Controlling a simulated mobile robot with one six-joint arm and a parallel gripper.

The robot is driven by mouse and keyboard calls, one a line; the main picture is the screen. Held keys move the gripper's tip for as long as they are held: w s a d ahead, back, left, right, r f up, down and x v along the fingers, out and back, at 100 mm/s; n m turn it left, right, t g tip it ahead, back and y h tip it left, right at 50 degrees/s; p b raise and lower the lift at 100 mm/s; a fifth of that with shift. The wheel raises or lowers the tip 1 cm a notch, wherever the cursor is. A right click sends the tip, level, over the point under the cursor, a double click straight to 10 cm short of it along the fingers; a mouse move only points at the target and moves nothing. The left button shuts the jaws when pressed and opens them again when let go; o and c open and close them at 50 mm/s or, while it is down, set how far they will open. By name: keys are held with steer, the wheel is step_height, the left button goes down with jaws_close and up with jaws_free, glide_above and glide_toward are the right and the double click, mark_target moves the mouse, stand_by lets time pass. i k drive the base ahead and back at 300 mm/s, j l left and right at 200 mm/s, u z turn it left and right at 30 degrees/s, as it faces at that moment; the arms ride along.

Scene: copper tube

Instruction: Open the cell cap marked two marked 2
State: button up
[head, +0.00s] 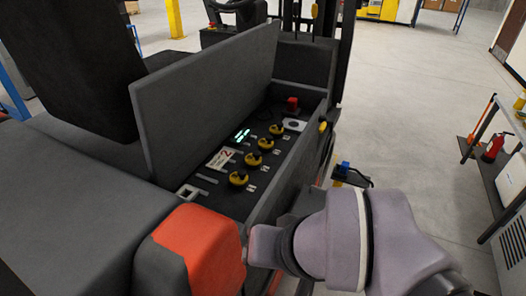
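Several yellow cell caps with dark tops stand in a row on the black battery top (207,199) inside the open compartment of the truck. The nearest cap (238,178) is at the front. Behind it are a second cap (253,159), a third (266,144) and the farthest (276,130). All appear seated. Small pale marks lie beside them, too small to read, so I cannot tell which cap is marked 2. My grey-purple arm crosses the lower right, close to the compartment's near side. I cannot make out my gripper's fingers.
A raised grey cover (205,95) stands along the left of the compartment. An orange-red corner (200,245) of the truck is in front. A red terminal (292,105) stands at the far end.

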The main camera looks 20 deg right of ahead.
mark_target(255, 159)
steer(key=i+l+z, duration=0.1)
steer(key=i+l, duration=0.3)
steer(key=i+l+z, duration=0.15)
steer(key=i+l, duration=0.15)
steer(key=i, duration=0.2)
